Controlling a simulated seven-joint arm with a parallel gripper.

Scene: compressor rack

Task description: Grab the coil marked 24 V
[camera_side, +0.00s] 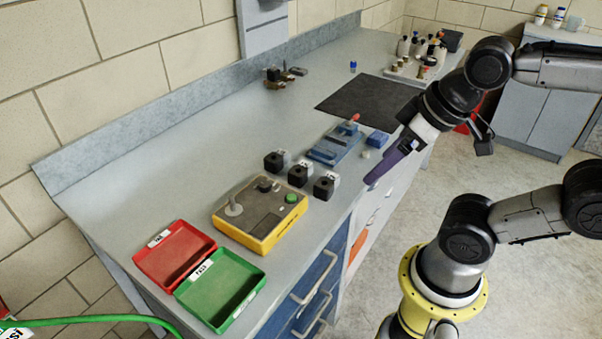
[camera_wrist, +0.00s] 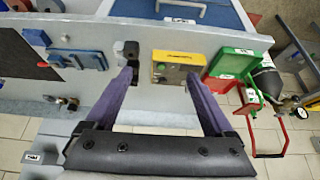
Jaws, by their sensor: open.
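Three black block-shaped coils with pale labels stand in a slanting row on the grey bench in the side view: a far one (camera_side: 275,161), a middle one (camera_side: 298,175) and a near one (camera_side: 325,187). Their markings are too small to read, so I cannot tell which is 24 V. My gripper (camera_side: 371,182) has purple fingers and is over the bench's front edge, right of the near coil and apart from it. In the wrist view my gripper (camera_wrist: 162,74) is open and empty. Dark coils (camera_wrist: 131,48) show by its left fingertip, which partly hides them.
A yellow tester box (camera_side: 262,215) stands left of the coils, with red (camera_side: 174,254) and green (camera_side: 221,290) trays beyond it. A blue fixture (camera_side: 334,145) and small blue box (camera_side: 378,138) stand behind my gripper. The bench behind the coils is mostly clear.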

